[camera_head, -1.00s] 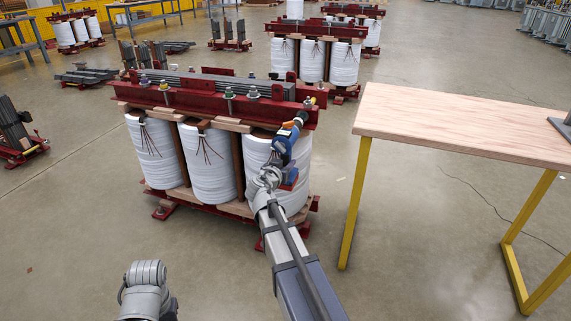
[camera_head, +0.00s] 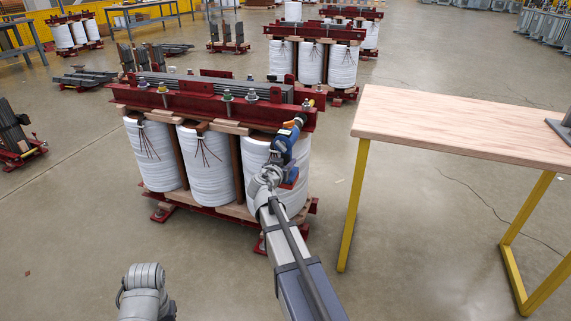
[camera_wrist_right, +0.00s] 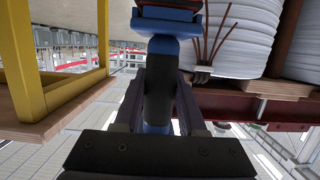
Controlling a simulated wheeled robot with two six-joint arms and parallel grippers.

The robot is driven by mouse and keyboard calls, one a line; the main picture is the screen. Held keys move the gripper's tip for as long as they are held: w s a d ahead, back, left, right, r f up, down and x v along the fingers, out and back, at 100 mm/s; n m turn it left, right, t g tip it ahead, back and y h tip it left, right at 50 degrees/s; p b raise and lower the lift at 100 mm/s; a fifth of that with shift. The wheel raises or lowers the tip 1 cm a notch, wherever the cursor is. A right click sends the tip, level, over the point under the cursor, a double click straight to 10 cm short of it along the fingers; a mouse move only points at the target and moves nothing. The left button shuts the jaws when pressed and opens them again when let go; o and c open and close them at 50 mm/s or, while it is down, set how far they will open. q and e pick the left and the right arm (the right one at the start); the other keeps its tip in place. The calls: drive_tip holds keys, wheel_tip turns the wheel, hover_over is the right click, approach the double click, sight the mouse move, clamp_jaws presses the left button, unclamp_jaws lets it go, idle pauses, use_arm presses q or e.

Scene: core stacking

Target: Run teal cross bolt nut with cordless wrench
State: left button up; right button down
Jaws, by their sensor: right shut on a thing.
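The cordless wrench (camera_head: 285,143), blue and dark with a red-orange part at its base, is held in my right gripper (camera_head: 270,178). Its head reaches the right end of the red upper clamp of the core (camera_head: 200,110); contact is unclear. The right wrist view shows its dark grip (camera_wrist_right: 160,95) between the gripper's fingers. Several bolts with coloured nuts stand along the clamp. A greenish-teal nut (camera_head: 227,95) is left of the wrench, and a yellowish one (camera_head: 308,104) is near its head. My left gripper is out of view; only part of that arm shows at lower left.
A wooden-topped table (camera_head: 460,125) with yellow legs stands right of the core, with floor between them. White coils (camera_head: 208,165) fill the core's front below the clamp. Other cores (camera_head: 312,60) and stacks of plates stand behind. The front floor is clear.

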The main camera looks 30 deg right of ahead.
drive_tip(key=shift+w+d+r, duration=0.1)
drive_tip(key=shift+w+d, duration=0.6)
drive_tip(key=shift+d, duration=0.15)
idle(4.0)
drive_tip(key=shift+s+a, duration=0.1)
drive_tip(key=shift+a, duration=0.05)
idle(0.3)
drive_tip(key=shift+s+a, duration=1.9)
drive_tip(key=shift+a, duration=0.3)
drive_tip(key=shift+s+a, duration=1.6)
drive_tip(key=shift+a, duration=0.3)
